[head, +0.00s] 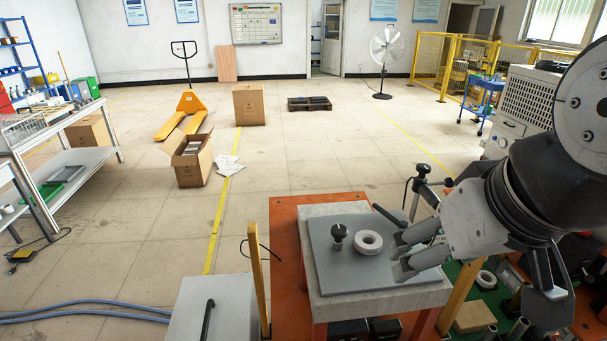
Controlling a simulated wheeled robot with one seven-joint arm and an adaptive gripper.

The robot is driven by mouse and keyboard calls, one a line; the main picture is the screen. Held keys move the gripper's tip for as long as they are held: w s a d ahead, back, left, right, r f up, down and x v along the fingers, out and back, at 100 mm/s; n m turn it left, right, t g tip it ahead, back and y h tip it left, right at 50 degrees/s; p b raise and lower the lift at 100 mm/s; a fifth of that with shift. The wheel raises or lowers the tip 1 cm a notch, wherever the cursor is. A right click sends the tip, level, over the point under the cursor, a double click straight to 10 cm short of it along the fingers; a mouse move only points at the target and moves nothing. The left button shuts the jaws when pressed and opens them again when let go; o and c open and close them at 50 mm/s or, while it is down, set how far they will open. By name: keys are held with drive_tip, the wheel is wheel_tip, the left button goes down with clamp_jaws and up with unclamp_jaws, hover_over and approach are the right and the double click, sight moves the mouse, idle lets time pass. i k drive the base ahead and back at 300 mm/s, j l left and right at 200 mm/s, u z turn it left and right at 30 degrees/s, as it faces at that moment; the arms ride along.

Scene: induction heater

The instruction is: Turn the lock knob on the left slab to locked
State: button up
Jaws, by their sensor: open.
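A grey slab (325,270) lies on a pale block-topped stand in front of me. A small black knob (339,235) stands upright on the slab's left part, with a rounded top on a short stem. I cannot read its lock setting or any mark by it. A pale ring (368,242) lies to the right of the knob. My gripper (398,256) reaches in from the right, with its fingers apart and empty. Its fingertips are over the slab's right part, just right of the ring and apart from the knob.
A dark bar (386,216) and a black clamp-like post (421,178) stand behind the slab's right side. A grey cabinet (215,305) with a black handle and a yellow post (259,280) are at the left.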

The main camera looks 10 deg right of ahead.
sight(339, 233)
drive_tip(key=k+u, duration=0.45)
drive_tip(key=u, duration=0.25)
drive_tip(key=k+u, duration=0.35)
drive_tip(key=i+j, duration=0.05)
drive_tip(key=i, duration=0.05)
